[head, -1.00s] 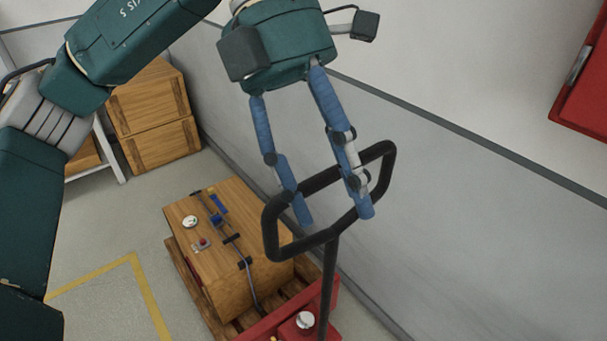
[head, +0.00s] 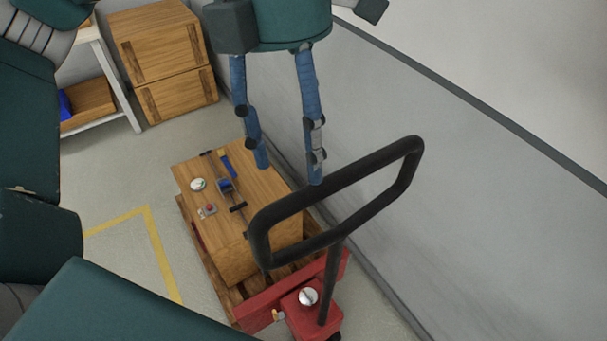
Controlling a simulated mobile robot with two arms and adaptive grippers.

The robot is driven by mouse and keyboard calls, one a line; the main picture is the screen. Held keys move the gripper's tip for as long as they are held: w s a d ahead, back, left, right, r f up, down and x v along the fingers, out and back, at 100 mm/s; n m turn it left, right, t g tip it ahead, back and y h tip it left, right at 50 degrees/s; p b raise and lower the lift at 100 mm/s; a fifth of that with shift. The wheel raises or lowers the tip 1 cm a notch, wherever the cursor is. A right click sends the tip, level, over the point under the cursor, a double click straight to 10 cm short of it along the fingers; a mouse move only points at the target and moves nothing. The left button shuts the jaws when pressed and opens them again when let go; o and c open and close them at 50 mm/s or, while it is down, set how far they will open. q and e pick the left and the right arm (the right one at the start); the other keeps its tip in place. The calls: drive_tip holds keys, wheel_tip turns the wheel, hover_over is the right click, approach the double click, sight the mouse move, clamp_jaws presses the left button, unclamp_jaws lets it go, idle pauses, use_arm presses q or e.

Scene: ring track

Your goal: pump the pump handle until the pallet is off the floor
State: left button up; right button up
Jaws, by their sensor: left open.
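The black pump handle (head: 375,161) is a loop on a black shaft, rising from the red pump truck (head: 302,309) at the bottom centre of the head view. The wooden pallet (head: 221,284) shows under a wooden crate (head: 251,253); the view from above does not show whether it touches the floor. My left gripper (head: 289,174) has two blue fingers pointing down, spread apart and empty. My right gripper is not in view.
A grey wall (head: 440,180) runs close along the right. Stacked wooden boxes (head: 163,58) and a shelf (head: 128,104) stand at the back left. Yellow lines (head: 151,225) mark clear floor.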

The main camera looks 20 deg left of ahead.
sight(303, 191)
use_arm(q)
drive_tip(key=f, duration=0.3)
drive_tip(key=f+p, duration=0.1)
drive_tip(key=shift+s+d+f, duration=0.2)
drive_tip(key=shift+d+f, duration=0.1)
drive_tip(key=shift+f, duration=0.1)
drive_tip(key=shift+d+f, duration=0.2)
drive_tip(key=shift+f, duration=0.9)
drive_tip(key=shift+c, duration=1.4)
drive_tip(key=c, duration=0.9)
clamp_jaws()
drive_tip(key=shift+s+d, duration=0.1)
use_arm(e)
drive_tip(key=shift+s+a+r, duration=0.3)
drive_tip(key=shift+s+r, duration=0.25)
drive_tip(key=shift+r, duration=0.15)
